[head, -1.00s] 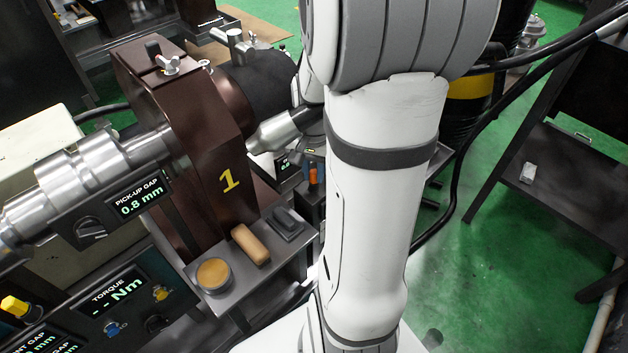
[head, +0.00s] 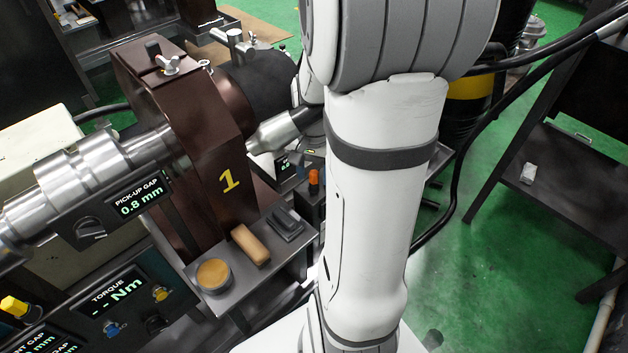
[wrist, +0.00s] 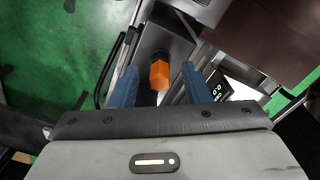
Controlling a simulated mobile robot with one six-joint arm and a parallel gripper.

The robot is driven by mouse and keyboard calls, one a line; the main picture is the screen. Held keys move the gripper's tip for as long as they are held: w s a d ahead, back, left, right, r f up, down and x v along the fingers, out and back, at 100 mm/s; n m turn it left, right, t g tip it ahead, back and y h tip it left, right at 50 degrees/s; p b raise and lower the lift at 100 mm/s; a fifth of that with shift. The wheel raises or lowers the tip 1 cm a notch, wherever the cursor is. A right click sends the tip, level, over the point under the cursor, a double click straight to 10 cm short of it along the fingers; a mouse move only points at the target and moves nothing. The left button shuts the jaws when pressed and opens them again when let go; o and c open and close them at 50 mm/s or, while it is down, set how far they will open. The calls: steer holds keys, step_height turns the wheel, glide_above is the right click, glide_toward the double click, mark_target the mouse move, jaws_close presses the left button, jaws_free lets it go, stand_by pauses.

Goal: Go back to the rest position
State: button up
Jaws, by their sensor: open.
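My gripper (wrist: 158,88) shows in the wrist view with its two blue fingers apart. An orange-topped part (wrist: 159,74) shows between the fingers, and I cannot tell how far beyond the tips it lies. Nothing is held. A small orange-topped part (head: 314,180) stands just left of my arm, beside the dark red housing marked 1 (head: 205,140).
A metal shelf (head: 232,301) holds a round tin (head: 213,275), a tan block (head: 250,244) and a dark grey block (head: 285,222). A control panel (head: 110,300) stands front left. A dark bench (head: 570,180) is at right, with open green floor (head: 480,270) before it.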

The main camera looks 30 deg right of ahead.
step_height(320, 180, up, 8)
steer(key=shift+f+p, duration=0.1)
steer(key=shift+p, duration=0.85)
steer(key=s+a+r+n+t+p, duration=0.1)
steer(key=s+a+r+n+p, duration=0.2)
steer(key=a+r+n+p, duration=0.2)
steer(key=s+a+r+n+t+p, duration=0.1)
steer(key=s+a+r+n+p, duration=0.3)
steer(key=a+r+p, duration=0.5)
step_height(320, 180, up, 5)
steer(key=shift+f+n+t, duration=0.2)
steer(key=shift+n+t, duration=0.1)
steer(key=shift+n, duration=0.1)
